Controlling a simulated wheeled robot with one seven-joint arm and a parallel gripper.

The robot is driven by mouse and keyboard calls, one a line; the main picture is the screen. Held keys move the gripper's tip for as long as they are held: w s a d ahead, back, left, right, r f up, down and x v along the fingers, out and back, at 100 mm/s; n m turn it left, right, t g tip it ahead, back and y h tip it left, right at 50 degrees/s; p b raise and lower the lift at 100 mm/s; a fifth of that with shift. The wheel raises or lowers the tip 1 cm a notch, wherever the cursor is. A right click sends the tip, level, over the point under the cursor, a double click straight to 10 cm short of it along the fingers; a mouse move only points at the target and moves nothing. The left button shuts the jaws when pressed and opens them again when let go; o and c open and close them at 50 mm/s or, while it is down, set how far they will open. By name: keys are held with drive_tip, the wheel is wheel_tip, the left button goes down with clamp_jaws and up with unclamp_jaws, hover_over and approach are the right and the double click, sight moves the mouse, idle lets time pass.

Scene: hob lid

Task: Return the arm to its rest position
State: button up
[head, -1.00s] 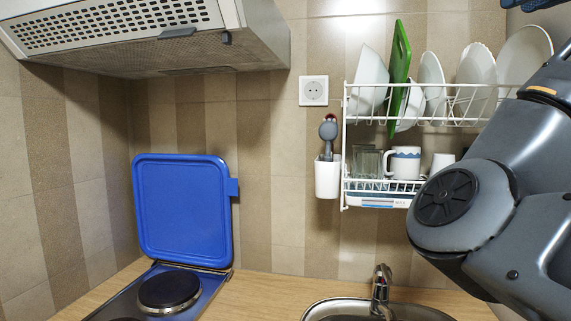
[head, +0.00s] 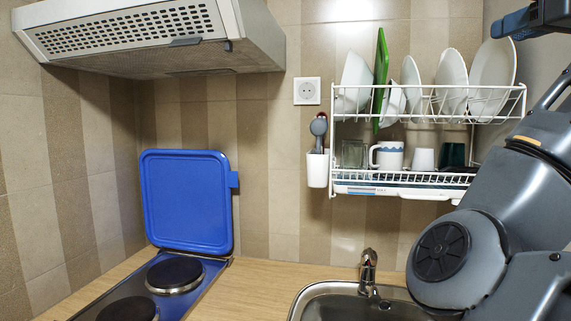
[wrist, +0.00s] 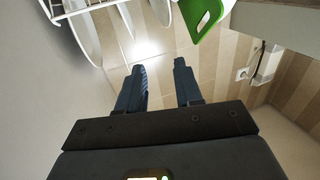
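My gripper (wrist: 160,82) shows in the wrist view with its two blue fingers apart and nothing between them. In the head view, part of what seems to be the gripper (head: 535,20) shows at the top right edge, while my grey arm fills the right side. The blue hob lid (head: 187,202) stands upright against the tiled wall, behind the hob (head: 158,290) with its dark round plates. My gripper is well apart from the lid, high up on the right.
A white dish rack (head: 425,120) with plates, a green board (head: 381,80) and cups hangs on the wall near my arm. A sink with a tap (head: 368,270) is below. The range hood (head: 150,40) juts out at upper left. Wooden counter between hob and sink is clear.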

wheel_tip(320, 180, down, 40)
drive_tip(key=a+g+h+b, duration=0.2)
drive_tip(key=h+b, duration=0.2)
drive_tip(key=h, duration=0.1)
drive_tip(key=s+a+f+y+b, duration=0.1)
drive_tip(key=s+a+f, duration=0.2)
drive_tip(key=s+f, duration=0.5)
drive_tip(key=s+a+f+n+y+b, duration=0.1)
drive_tip(key=s+a+f, duration=0.2)
drive_tip(key=s+f, duration=0.5)
drive_tip(key=s+a+f+y+b, duration=0.1)
drive_tip(key=s+a+f, duration=0.2)
drive_tip(key=s+f, duration=0.45)
drive_tip(key=s+a+f+b, duration=0.1)
drive_tip(key=s+a, duration=0.2)
drive_tip(key=s, duration=0.8)
drive_tip(key=s+a+m+g+y+b, duration=0.1)
drive_tip(key=s+a, duration=0.3)
drive_tip(key=s, duration=0.7)
drive_tip(key=shift+s+a+f+y, duration=0.2)
drive_tip(key=shift+f+y, duration=0.1)
drive_tip(key=shift+f, duration=0.1)
drive_tip(key=shift+w, duration=0.1)
